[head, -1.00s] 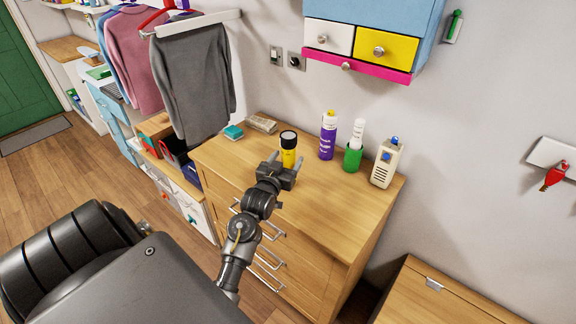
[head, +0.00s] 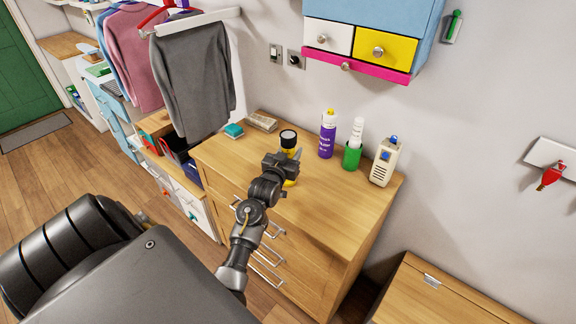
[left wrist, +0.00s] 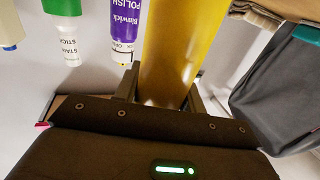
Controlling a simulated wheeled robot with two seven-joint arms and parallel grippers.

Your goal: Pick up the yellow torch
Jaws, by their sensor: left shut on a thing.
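The yellow torch (head: 289,140) has a black head and stands upright on top of the wooden chest of drawers (head: 330,205). In the head view my left gripper (head: 290,155) is around the torch's body and hides much of it. In the left wrist view the yellow torch (left wrist: 178,55) fills the space between the fingers of my left gripper (left wrist: 165,90), which is shut on it. I cannot tell whether its base is still touching the top. My right gripper is not in view.
Coloured wall drawers (head: 375,45) hang above.

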